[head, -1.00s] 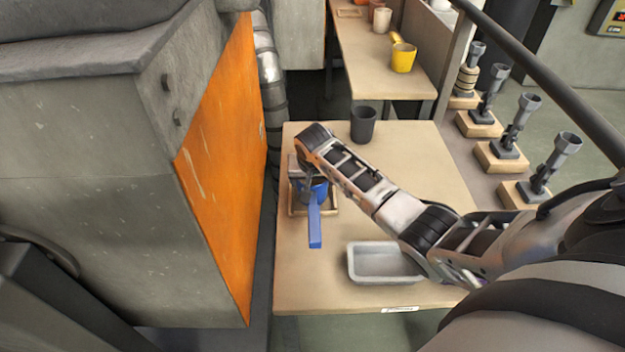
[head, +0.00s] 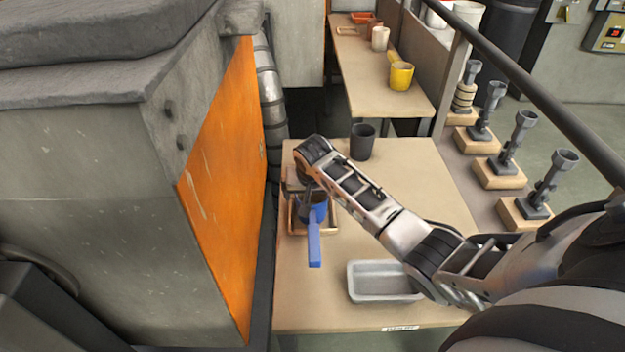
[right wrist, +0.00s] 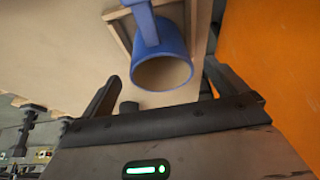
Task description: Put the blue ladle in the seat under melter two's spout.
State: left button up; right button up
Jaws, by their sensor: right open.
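The blue ladle (head: 314,243) stands at the left of the near table, its cup inside a square wooden frame (head: 332,226) and its handle pointing toward me. My right gripper (head: 309,196) is at the ladle's cup, its fingers partly hidden by my wrist. In the right wrist view, the open gripper (right wrist: 162,92) has one finger on each side of the ladle's round rim (right wrist: 163,72), with gaps between. The cup looks empty there. No spout is clearly visible. My left gripper is out of view.
A grey metal tray (head: 380,297) lies at the table's front, and a dark cup (head: 362,142) stands behind my arm. A big grey cabinet with an orange panel (head: 225,165) rises close on the left.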

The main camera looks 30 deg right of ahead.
aim_at(313, 215)
jog(key=p+v, duration=0.1)
jog(key=v, duration=0.8)
jog(key=shift+r, duration=0.1)
